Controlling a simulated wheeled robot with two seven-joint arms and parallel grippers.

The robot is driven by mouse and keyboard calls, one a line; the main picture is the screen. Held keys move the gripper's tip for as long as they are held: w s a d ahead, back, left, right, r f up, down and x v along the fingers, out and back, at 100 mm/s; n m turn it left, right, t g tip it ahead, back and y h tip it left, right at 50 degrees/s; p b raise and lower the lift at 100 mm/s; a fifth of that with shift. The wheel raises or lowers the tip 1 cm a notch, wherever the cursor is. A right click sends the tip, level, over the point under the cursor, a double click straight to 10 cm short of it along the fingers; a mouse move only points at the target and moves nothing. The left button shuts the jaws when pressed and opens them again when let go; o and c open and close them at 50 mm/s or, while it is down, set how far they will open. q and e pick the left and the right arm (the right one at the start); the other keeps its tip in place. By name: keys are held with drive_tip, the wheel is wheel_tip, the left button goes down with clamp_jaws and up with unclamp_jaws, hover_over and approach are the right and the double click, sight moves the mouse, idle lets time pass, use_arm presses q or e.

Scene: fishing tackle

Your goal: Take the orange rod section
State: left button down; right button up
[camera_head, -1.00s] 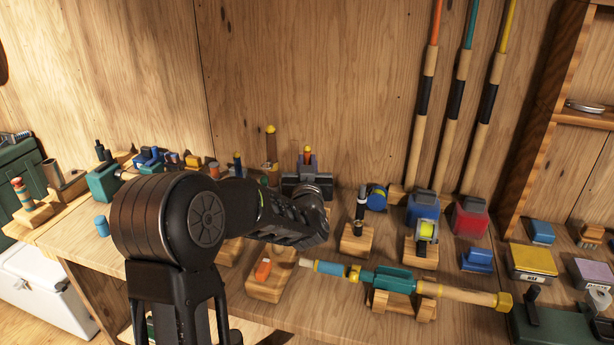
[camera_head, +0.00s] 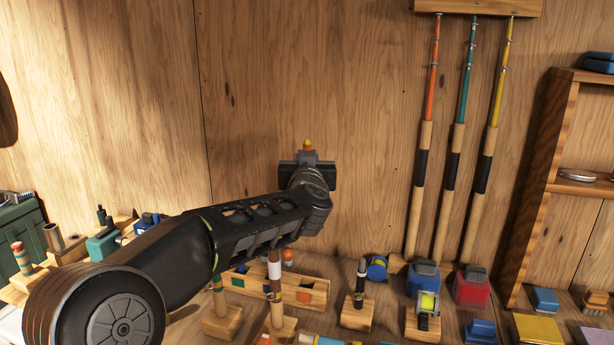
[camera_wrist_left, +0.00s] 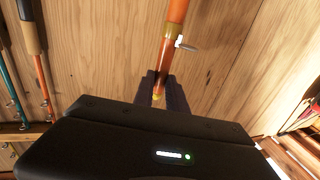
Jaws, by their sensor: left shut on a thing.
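My left gripper (camera_head: 307,170) is raised in front of the wooden back wall, above the bench. It is shut on the orange rod section (camera_wrist_left: 172,42). In the left wrist view the section runs down between the fingers (camera_wrist_left: 163,92) to a yellowish end, with a small metal ring on its side. In the head view only its orange and yellow tip (camera_head: 307,146) shows above the fingers; my arm and gripper hide the rest. My right gripper is not in view.
Orange (camera_head: 431,80), teal (camera_head: 468,80) and yellow (camera_head: 501,80) rods stand against the wall at right, under a wooden rack (camera_head: 478,7). A wooden shelf (camera_head: 545,170) is farther right. Blue (camera_head: 423,276) and red (camera_head: 471,288) containers and small stands crowd the bench below.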

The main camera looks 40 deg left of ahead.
use_arm(q)
drive_tip(key=shift+r, duration=1.15)
